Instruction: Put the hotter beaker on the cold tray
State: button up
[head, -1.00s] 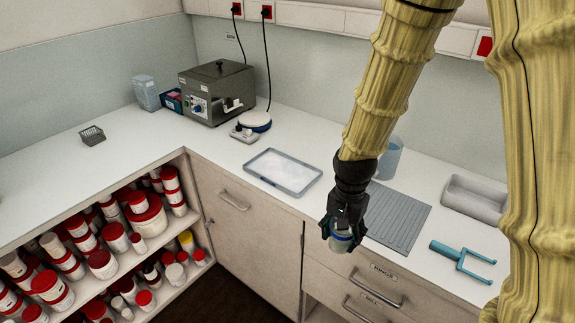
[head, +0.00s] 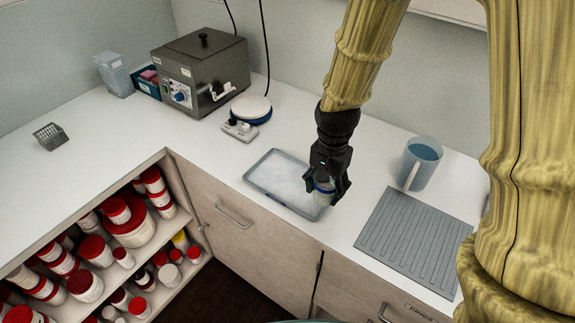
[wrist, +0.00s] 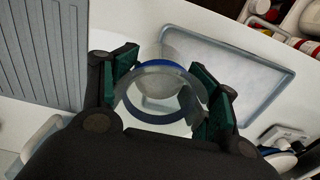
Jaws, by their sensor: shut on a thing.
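My gripper (head: 327,186) is shut on a small glass beaker (head: 323,195) with a blue band and pale contents. The wrist view shows the beaker (wrist: 158,88) between the two green-padded fingers, seen from above. The cold tray (head: 262,187), a shallow grey-rimmed tray with a white, frosty-looking floor, lies on the counter. In the head view the beaker overlaps its right end; in the wrist view the tray (wrist: 245,65) extends beyond the beaker. I cannot tell whether the beaker touches it. No second small beaker is visible.
A grey ribbed mat (head: 405,240) lies right of the tray, with a large jug of bluish liquid (head: 421,165) behind it. A round white-topped plate device (head: 251,108) and a metal bath (head: 200,72) stand at the back left. Shelved red-lidded jars (head: 130,225) are below the counter.

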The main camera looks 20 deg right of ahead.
jog(key=shift+w+a+r+p, duration=0.45)
jog(key=shift+w+a+p, duration=0.15)
jog(key=shift+w, duration=0.15)
jog(key=w+a+p, duration=0.1)
jog(key=w, duration=0.2)
jog(key=w+a+f, duration=0.1)
jog(key=w, duration=0.2)
jog(key=w+a+f+p, duration=0.1)
jog(key=w, duration=0.2)
jog(key=shift+w+p, duration=0.35)
jog(key=shift+w+a, duration=0.15)
jog(key=shift+w, duration=0.05)
jog(key=shift+s+a+r, duration=0.15)
jog(key=shift+s+r, duration=0.1)
jog(key=shift+s, duration=0.05)
jog(key=shift+w+a+f+p, duration=0.1)
jog(key=shift+w+f+p, duration=0.2)
jog(key=shift+f, duration=0.25)
jog(key=shift+w+f+p, duration=0.15)
jog(key=shift+f+p, duration=0.25)
jog(key=shift+f, duration=0.15)
jog(key=shift+s+f+p, duration=0.25)
jog(key=shift+f+p, duration=0.2)
jog(key=shift+f, duration=0.3)
jog(key=shift+w+f, duration=0.15)
jog(key=o, duration=1.2)
